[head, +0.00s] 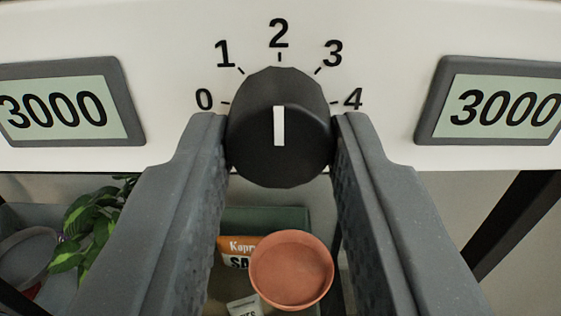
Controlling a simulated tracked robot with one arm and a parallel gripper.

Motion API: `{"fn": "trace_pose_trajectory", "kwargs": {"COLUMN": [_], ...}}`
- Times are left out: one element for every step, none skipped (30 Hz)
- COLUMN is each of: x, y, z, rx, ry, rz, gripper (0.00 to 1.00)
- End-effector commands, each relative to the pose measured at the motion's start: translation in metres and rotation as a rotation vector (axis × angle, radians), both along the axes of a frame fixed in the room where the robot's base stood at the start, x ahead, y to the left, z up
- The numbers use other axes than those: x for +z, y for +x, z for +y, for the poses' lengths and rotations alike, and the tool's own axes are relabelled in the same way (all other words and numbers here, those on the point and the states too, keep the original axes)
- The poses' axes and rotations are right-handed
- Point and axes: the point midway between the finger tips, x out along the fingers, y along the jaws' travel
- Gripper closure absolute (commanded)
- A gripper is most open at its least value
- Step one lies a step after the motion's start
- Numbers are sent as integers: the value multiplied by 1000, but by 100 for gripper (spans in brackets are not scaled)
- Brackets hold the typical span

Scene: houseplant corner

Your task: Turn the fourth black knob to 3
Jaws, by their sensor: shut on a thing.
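The black knob (290,165) sits in the middle of a white panel in the head view. A printed dial from 0 to 4 runs around its upper side. The white pointer line on the knob stands upright, toward the 2. The 3 mark is up and to the right of the knob. My gripper (281,135) has one grey finger on each side of the knob, shut on it. No other knob shows, so I cannot tell this one's place in the row.
A display (62,102) reading 3000 is left of the knob, and another display (505,101) reading 3000 is right. Below the panel are a terracotta dish (291,271), an orange and white packet (236,250) and a green leafy plant (90,225). A dark post (515,222) slants at the right.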

Motion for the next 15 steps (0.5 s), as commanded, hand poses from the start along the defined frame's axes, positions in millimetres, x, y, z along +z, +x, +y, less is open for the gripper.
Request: {"fn": "trace_pose_trajectory", "kwargs": {"x": [1, 1, 0, 1, 1, 0, 0, 0, 0, 0, 0, 0, 0, 0, 1], "y": [-1, -1, -1, -1, -1, -1, -1, -1, -1, -1, -1, -1, -1, -1, -1], "z": [-2, -2, -1, -1, -1, -1, -1, -1, -1, -1, -1, -1, -1, 0, 0], "rx": [-5, -5, -5, -5, -5, -5, -4, -4, -4, -4, -4, -4, -3, -3, -3], "ry": [2, 3, 4, 5, 7, 8, 10, 11, 13, 15, 16, 19, 21, 24, 27], "rz": [-1, -1, -1, -1, 0, 0, 0, 0, 0, 1, 1, 1, 2, 2, 2], "gripper": [95, 95, 95, 95, 95, 95, 95, 95, 95, 95, 95, 95, 95, 95, 95]}}
